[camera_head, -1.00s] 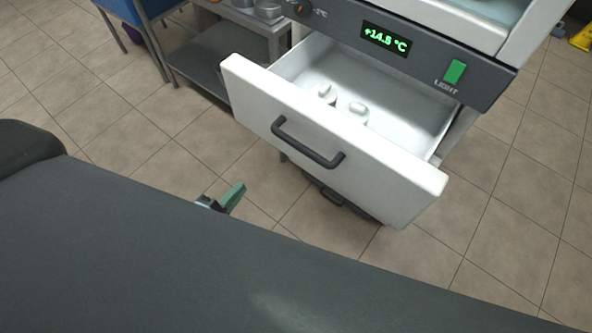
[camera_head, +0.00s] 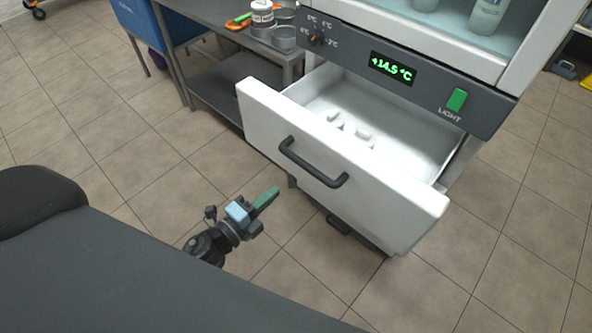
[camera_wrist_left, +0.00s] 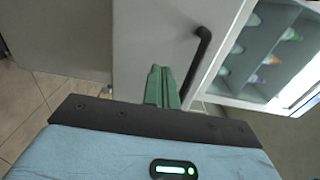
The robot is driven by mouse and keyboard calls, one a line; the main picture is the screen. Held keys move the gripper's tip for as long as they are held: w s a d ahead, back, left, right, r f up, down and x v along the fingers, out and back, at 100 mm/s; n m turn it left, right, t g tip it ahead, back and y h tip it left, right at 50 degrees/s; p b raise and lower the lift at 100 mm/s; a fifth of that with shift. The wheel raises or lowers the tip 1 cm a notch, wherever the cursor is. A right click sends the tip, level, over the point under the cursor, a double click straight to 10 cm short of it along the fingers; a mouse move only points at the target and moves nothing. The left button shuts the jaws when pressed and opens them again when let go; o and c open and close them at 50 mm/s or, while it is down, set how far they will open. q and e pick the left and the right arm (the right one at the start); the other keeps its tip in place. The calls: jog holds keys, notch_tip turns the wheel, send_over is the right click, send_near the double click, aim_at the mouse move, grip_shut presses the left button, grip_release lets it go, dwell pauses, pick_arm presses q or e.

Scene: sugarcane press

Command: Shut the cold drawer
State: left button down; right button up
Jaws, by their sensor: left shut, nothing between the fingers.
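The cold drawer (camera_head: 340,165) is white and stands pulled out below the display panel in the head view. Its dark bar handle (camera_head: 312,163) is on the front face. A few small white containers (camera_head: 352,129) are inside. My left gripper (camera_head: 268,198), with green fingers, is shut and empty in front of the drawer, apart from it and to the lower left of the handle. In the left wrist view the shut green fingers (camera_wrist_left: 162,86) point at the pale drawer front (camera_wrist_left: 150,35), with the dark handle (camera_wrist_left: 197,62) to their right. My right gripper is not in view.
The cabinet's panel (camera_head: 400,72) shows +14.5 °C above the drawer, beside a green light switch (camera_head: 456,99). A grey metal table (camera_head: 225,40) with metal bowls stands at the left, next to a blue bin (camera_head: 160,25).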

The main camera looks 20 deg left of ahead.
pick_arm(q)
send_over(297, 172)
jog(key=s+d, duration=0.1)
jog(key=s, duration=0.3)
jog(key=shift+w+d, duration=0.1)
jog(key=shift+d, duration=0.1)
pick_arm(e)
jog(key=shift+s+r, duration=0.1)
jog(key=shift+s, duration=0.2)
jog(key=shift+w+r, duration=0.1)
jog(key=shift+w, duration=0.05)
pick_arm(q)
jog(key=shift+w, duration=0.1)
